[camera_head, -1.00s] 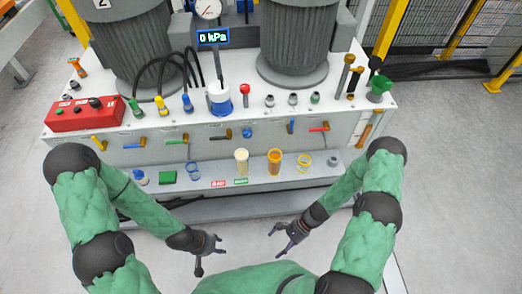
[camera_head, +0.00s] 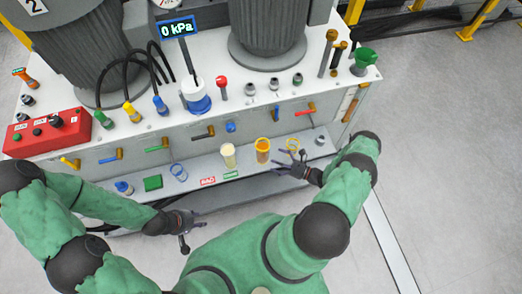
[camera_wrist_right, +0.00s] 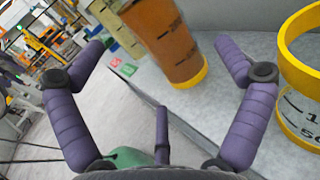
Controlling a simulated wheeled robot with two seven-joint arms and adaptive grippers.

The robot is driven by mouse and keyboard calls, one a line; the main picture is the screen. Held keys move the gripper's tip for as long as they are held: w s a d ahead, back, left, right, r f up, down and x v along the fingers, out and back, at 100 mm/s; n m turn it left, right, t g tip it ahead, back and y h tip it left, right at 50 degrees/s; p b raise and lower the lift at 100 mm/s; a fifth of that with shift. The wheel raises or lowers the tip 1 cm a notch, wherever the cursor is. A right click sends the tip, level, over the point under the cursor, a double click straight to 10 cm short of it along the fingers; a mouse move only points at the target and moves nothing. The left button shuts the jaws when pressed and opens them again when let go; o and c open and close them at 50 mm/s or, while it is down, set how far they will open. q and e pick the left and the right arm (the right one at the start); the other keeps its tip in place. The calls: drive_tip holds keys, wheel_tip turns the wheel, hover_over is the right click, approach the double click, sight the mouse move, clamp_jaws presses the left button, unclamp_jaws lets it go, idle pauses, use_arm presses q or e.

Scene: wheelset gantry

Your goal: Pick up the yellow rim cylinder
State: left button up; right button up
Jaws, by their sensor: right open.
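The clear yellow rim cylinder (camera_head: 293,143) stands on the grey front ledge (camera_head: 213,167). In the right wrist view the yellow rim cylinder (camera_wrist_right: 300,118) is large at the right edge, cut off, with dark markings on its wall. My right gripper (camera_head: 288,166) is open and empty, just in front of the ledge near this cylinder. In the right wrist view its purple fingers (camera_wrist_right: 160,62) are spread, and the yellow rim cylinder is outside them, beyond the right finger. My left gripper (camera_head: 190,236) is open and empty, low in front of the bench.
A brown-orange cylinder (camera_head: 263,151) stands left of the yellow rim cylinder; it also shows in the wrist view (camera_wrist_right: 168,38). A cream cylinder (camera_head: 228,156) and a blue ring-rimmed cup (camera_head: 178,172) stand further left. A grey fitting (camera_head: 320,140) is at right.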

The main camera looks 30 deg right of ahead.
sight(267, 157)
drive_tip(key=shift+b+x, duration=0.35)
drive_tip(key=shift+x, duration=3.25)
drive_tip(key=shift+s+a+r, duration=0.1)
drive_tip(key=shift+a+r, duration=0.1)
drive_tip(key=c, duration=1.3)
